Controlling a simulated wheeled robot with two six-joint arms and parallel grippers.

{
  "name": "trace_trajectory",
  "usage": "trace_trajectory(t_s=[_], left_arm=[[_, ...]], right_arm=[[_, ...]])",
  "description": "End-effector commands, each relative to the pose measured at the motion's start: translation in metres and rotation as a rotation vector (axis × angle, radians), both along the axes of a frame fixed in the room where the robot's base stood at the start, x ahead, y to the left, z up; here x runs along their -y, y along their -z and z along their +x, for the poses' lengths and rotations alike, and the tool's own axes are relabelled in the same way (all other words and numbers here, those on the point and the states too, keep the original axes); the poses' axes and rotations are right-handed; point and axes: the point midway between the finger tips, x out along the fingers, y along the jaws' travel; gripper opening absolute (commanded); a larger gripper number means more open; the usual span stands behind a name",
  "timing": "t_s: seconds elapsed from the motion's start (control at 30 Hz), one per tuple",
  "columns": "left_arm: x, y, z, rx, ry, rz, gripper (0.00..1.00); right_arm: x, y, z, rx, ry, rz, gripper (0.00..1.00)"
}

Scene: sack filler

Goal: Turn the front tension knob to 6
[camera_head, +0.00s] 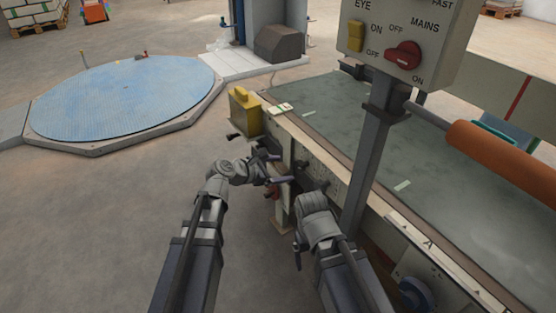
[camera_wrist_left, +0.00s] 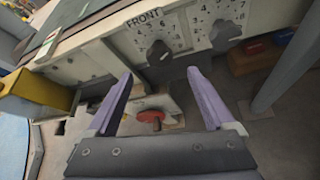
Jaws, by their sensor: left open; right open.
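The front tension knob (camera_wrist_left: 158,54) is a dark knob on a pale dial plate marked FRONT, in the left wrist view. Its pointer is too small to read. My left gripper (camera_wrist_left: 160,74) is open, with its two purple fingers apart just short of the knob and nothing between them. In the head view my left gripper (camera_head: 278,168) is at the side of the machine, and the dial there is mostly hidden. My right gripper (camera_head: 312,208) is lower and to the right, close to the machine's side; its fingers are hard to make out.
A second dark knob (camera_wrist_left: 224,33) sits right of the front one. A red part (camera_wrist_left: 151,116) is below. A yellow box (camera_head: 244,111) is at the machine's corner. A post carries a control box (camera_head: 384,84) above the bed.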

Motion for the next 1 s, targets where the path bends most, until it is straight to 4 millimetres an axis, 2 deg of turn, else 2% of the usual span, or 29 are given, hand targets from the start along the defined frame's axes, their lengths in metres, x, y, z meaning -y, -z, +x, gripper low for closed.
trace_trajectory(t_s=[0.27, 0.8, 1.0], left_arm=[[0.004, 0.004, 0.004, 0.0, 0.001, 0.001, 0.88], [0.047, 0.037, 0.049, 0.0, 0.001, 0.001, 0.88], [0.058, 0.044, 0.059, 0.001, 0.002, 0.001, 0.88]], right_arm=[[0.0, 0.004, 0.0, 0.0, 0.0, 0.0, 0.89], [0.0, 0.037, 0.0, 0.002, 0.0, 0.001, 0.89], [0.0, 0.044, 0.0, 0.002, 0.0, 0.001, 0.89]])
